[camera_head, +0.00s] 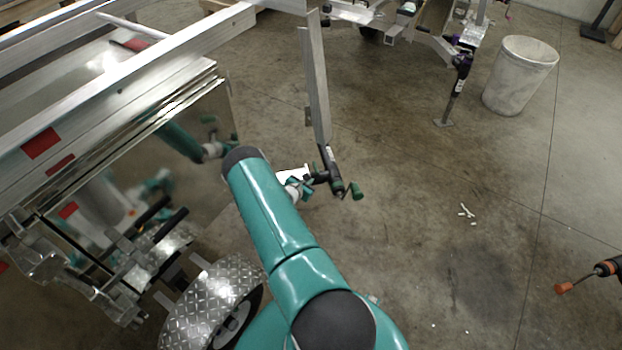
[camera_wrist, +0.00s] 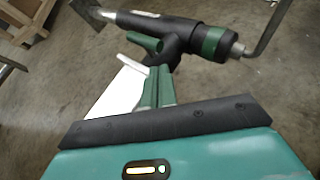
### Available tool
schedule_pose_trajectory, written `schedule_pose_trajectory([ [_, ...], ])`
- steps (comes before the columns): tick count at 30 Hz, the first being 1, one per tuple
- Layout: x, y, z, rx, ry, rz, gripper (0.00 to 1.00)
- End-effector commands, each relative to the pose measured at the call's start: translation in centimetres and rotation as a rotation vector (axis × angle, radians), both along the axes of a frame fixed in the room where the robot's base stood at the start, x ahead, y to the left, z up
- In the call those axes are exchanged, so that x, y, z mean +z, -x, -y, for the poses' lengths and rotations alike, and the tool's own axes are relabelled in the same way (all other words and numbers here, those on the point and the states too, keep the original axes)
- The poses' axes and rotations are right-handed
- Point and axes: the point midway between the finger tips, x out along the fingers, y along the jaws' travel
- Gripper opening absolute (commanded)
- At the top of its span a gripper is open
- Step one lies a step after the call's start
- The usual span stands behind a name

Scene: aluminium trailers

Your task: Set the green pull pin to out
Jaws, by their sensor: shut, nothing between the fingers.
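A black jack with green parts (camera_head: 334,172) hangs at the end of an aluminium trailer beam in the head view. In the wrist view the jack (camera_wrist: 180,32) lies across the top, with a green band and a crank handle at its right. A short green piece (camera_wrist: 147,42), apparently the pull pin, sticks out from its black mount. My gripper (camera_head: 305,184) is beside the jack mount. In the wrist view my gripper (camera_wrist: 156,80) has its green fingers shut, close below the mount. Whether they touch the pin, and how far out it sits, I cannot tell.
The trailer with polished side (camera_head: 190,130) and a diamond-plate fender (camera_head: 210,305) stands at the left. A second jack (camera_head: 458,85) and a white bin (camera_head: 520,75) stand at the back right. An orange-tipped tool (camera_head: 590,276) is at the right edge. The concrete floor between is mostly clear.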

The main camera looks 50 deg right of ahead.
Motion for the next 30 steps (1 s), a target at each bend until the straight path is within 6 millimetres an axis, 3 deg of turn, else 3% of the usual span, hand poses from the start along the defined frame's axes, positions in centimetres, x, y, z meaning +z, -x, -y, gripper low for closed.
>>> schedule_pose_trajectory([
  [3, -1.0, -0.2, 1.8, -0.002, 0.0, 0.001, 0.0],
  [8, -1.6, -0.7, 3.1, 0.001, 0.0, 0.003, 0.0],
  [20, -1.8, -1.1, 3.4, 0.003, -0.001, 0.0, 0.0],
  [23, -1.3, -1.1, 3.4, 0.004, 0.001, 0.0, 0.0],
  [30, 2.0, -1.2, 3.4, 0.005, 0.003, 0.0, 0.0],
])
